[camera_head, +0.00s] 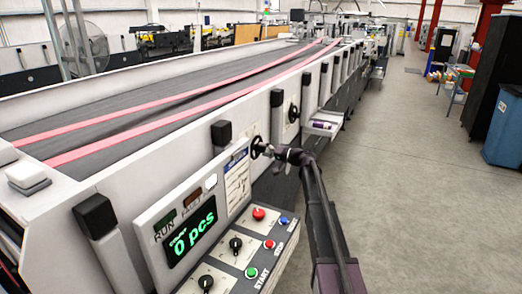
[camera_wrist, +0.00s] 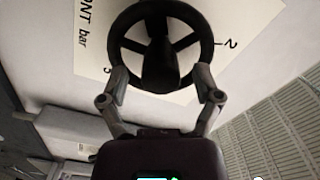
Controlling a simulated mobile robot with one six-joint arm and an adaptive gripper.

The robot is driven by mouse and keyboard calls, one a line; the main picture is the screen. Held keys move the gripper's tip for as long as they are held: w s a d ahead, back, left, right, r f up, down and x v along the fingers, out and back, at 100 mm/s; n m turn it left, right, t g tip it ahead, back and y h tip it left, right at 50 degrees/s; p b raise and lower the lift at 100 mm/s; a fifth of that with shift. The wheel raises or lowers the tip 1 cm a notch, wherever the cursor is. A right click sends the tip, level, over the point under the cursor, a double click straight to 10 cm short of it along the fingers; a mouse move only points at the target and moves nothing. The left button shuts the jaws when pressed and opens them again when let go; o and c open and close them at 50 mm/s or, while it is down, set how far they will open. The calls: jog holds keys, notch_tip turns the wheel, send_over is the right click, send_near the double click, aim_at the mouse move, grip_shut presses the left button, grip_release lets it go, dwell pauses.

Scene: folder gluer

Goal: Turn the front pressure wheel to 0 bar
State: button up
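The front pressure wheel (camera_wrist: 161,47) is a dark handwheel with spokes, in front of a white dial plate (camera_wrist: 106,60) lettered "…ONT bar". The numerals 2 and 3 show beside its rim; the pressure setting cannot be read. In the head view the wheel (camera_head: 257,147) stands out from the machine's side panel. My gripper (camera_wrist: 160,78) is at the wheel, its fingers spread wide. The fingertips lie at the lower left and lower right of the rim; whether they touch it is unclear. My gripper also shows in the head view (camera_head: 273,151).
A second handwheel (camera_head: 293,112) sits farther along the machine. A control panel (camera_head: 190,240) with a green "0 pcs" display, knobs and buttons is in the foreground. A small tray (camera_head: 323,123) juts out beyond. The floor (camera_head: 415,190) to the right is clear.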

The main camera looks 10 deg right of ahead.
jog(key=v, duration=1)
jog(key=shift+d, duration=0.25)
jog(key=shift+s, duration=0.1)
